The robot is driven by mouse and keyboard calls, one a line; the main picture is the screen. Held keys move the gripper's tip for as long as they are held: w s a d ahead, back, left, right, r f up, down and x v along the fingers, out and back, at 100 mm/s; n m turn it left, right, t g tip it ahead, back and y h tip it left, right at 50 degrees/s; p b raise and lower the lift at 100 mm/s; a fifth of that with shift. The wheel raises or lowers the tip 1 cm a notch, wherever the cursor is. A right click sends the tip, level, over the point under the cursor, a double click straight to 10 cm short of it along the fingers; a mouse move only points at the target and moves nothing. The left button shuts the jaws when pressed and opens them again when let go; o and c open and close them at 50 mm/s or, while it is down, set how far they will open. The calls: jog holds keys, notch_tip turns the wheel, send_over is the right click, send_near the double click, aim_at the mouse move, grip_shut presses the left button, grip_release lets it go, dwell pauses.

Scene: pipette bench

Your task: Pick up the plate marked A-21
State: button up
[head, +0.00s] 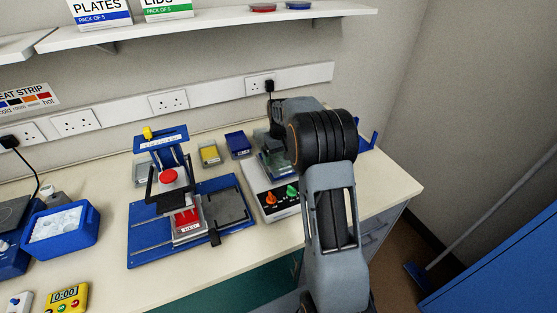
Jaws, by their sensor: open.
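My gripper (277,140) is at the far end of my arm, partly hidden by my own arm links. It is over the back of a white device (259,183) with an orange and a green knob; its jaws are open, though the fingertips are hard to make out. A dark teal, clear-sided item on the device shows just below it, partly covered. A plate with red contents (187,217) and a white front label sits in the blue press stand (143,252). The label is too small to read, so I cannot tell which plate is A-21.
A yellow box (209,153) and a blue box (238,144) stand behind the press. A blue ice tub (62,232) and a yellow timer (67,299) are at the left. A shelf (215,22) runs above. Bare bench (105,275) lies at the front left.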

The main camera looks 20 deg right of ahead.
jog(key=shift+f, duration=1.1)
jog(key=shift+c, duration=0.2)
jog(key=c, duration=0.6)
jog(key=shift+r, duration=0.2)
jog(key=shift+c, duration=0.3)
jog(key=shift+r, duration=0.7)
jog(key=s+a+r+b, duration=0.2)
jog(key=s+r+b, duration=0.2)
jog(key=s+r, duration=0.7)
jog(key=s, duration=0.2)
jog(key=shift+s+a+r, duration=0.15)
jog(key=shift+s+a, duration=0.2)
